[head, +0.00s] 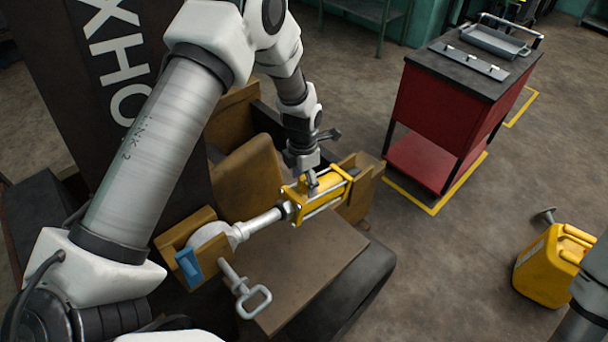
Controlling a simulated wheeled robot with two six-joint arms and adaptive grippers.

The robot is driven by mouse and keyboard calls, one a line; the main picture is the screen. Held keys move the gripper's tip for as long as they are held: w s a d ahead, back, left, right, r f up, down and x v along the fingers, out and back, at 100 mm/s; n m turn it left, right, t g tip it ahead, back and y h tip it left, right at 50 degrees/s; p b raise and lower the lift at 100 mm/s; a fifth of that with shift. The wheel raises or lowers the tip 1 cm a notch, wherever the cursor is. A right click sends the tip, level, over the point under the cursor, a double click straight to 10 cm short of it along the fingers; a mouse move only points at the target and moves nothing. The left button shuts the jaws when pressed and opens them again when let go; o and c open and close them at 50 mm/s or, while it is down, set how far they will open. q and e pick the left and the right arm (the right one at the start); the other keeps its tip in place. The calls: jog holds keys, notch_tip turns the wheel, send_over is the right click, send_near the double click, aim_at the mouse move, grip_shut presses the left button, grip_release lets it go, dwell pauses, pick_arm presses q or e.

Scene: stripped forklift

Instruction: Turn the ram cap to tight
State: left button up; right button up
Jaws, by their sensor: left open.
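The ram has a yellow barrel (325,187) with silver tie rods, and a silver rod (258,222) running down-left from it. A dark round collar (287,210) sits where the rod meets the barrel. I cannot tell for sure which part is the ram cap, or how tight it is. My left gripper (314,172) comes down from above over the yellow barrel. Its fingers are apart, one reaching down at the barrel's top and one sticking out to the right. I cannot tell whether it touches the barrel. My right gripper is out of view.
The ram lies between ochre brackets (360,187) on the forklift's flat brown plate (300,262). A blue piece (189,266) and a metal pin with a loop handle (252,297) are nearby. A red cart (449,105) and yellow can (548,262) stand right; open floor lies between.

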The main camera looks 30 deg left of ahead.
pick_arm(q)
jog(key=shift+w+d+f, duration=0.15)
jog(key=shift+w+f, duration=0.3)
jog(key=shift+f, duration=0.05)
jog(key=shift+w+d+f, duration=0.15)
jog(key=shift+w+f, duration=0.3)
jog(key=shift+f, duration=0.05)
jog(key=shift+w+f, duration=0.1)
jog(key=shift+w, duration=0.15)
jog(key=shift+s+a+r, duration=0.25)
jog(key=shift+s+r, duration=0.1)
jog(key=shift+s, duration=0.25)
jog(key=c, duration=1.1)
jog(key=shift+w+f, duration=0.1)
jog(key=shift+c, duration=0.2)
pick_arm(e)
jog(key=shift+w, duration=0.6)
